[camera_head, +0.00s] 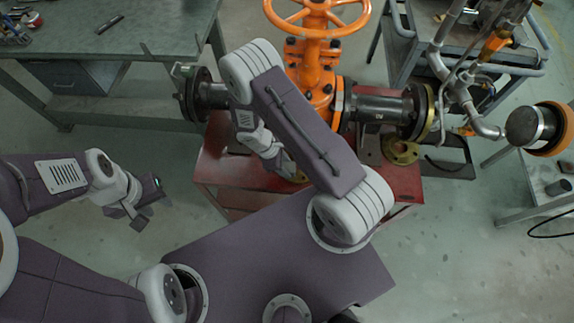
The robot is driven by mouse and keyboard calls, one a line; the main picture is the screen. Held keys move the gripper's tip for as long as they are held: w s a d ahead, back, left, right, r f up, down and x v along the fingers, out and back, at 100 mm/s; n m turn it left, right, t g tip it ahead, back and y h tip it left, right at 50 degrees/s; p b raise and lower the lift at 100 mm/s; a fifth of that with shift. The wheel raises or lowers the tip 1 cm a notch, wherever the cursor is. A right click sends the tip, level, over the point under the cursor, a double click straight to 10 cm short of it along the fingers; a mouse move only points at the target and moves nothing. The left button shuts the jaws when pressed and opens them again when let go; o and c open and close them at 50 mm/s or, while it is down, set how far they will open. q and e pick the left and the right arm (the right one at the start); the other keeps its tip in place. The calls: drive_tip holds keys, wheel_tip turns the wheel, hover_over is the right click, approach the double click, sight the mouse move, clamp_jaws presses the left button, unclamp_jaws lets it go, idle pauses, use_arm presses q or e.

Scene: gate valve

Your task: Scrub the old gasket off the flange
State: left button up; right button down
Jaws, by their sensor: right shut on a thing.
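The orange gate valve (314,75) stands upright between two dark pipe stubs on the red bench. A dark flange (198,95) ends the left stub, and a brass-coloured flange (426,112) ends the right one. A loose brass-coloured flange (402,151) lies on the bench at the right. I cannot make out the old gasket. My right gripper (287,166) points down over the bench, mostly behind my own forearm. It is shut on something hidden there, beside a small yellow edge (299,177). My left gripper (149,213) is open and empty, left of the bench.
The red bench (228,172) has bare surface at its left front. A green-topped workbench (120,40) stands at the back left. Grey piping (446,75) and a cart rise at the right. An orange-rimmed cylinder (538,127) stands at the far right. Floor around my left gripper is clear.

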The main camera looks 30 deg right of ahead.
wheel_tip(320, 180, up, 4)
drive_tip(key=p, duration=0.3)
drive_tip(key=shift+s+d+r, duration=0.1)
drive_tip(key=shift+r, duration=0.15)
wheel_tip(320, 180, up, 2)
drive_tip(key=shift+r+p, duration=0.1)
drive_tip(key=shift+p, duration=0.95)
drive_tip(key=shift+r+p, duration=0.6)
drive_tip(key=shift+r, duration=0.2)
